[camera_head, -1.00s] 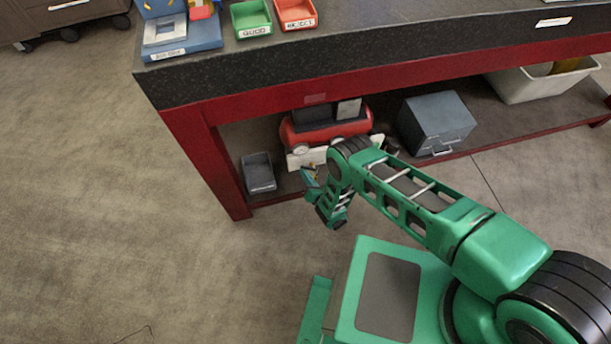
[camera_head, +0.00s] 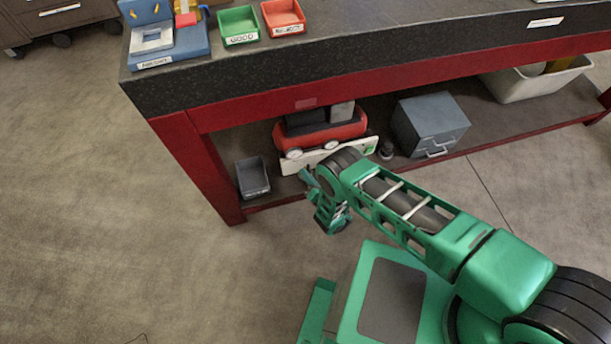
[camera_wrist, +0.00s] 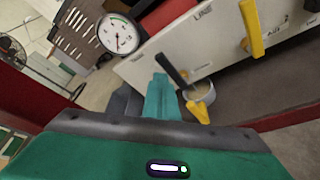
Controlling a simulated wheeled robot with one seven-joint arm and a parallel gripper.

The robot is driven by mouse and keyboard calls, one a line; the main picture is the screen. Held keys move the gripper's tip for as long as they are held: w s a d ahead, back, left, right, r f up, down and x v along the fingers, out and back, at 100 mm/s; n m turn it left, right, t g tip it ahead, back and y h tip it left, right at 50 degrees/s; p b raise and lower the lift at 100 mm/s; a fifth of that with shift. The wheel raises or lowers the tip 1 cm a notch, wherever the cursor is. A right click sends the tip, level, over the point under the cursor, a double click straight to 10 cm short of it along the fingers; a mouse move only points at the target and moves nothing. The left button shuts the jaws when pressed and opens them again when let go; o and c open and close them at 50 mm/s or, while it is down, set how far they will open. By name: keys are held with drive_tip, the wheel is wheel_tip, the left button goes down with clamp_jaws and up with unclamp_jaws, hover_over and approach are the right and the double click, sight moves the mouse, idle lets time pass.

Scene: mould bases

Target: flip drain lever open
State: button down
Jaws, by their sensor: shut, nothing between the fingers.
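A white panel (camera_wrist: 140,70) in front of the red compressor (camera_head: 330,135) carries several levers. In the wrist view, a dark lever with a yellow end (camera_wrist: 198,108) slants down to the right, just right of my fingers. I cannot read a drain label on it. My gripper (camera_wrist: 160,82) is shut and empty, its teal fingers pointing at the panel beside the dark part of this lever. Whether they touch it, I cannot tell. In the head view my gripper (camera_head: 307,178) is by the panel's left end, and the levers are hidden or too small.
A round gauge (camera_wrist: 119,34) and yellow levers (camera_wrist: 251,28) near "LINE" and "AUX 2" labels flank the spot. A grey round cup (camera_wrist: 203,92) is behind the yellow end. The red bench leg (camera_head: 197,165), dark bin (camera_head: 253,178) and grey drawer box (camera_head: 430,125) stand around.

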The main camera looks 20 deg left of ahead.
drive_tip(key=shift+w+d+r, duration=0.1)
drive_tip(key=shift+w+d, duration=0.3)
idle(0.3)
drive_tip(key=s+a, duration=0.3)
drive_tip(key=s+d, duration=0.5)
drive_tip(key=d, duration=0.2)
drive_tip(key=shift+s+d, duration=0.2)
drive_tip(key=shift+s, duration=0.2)
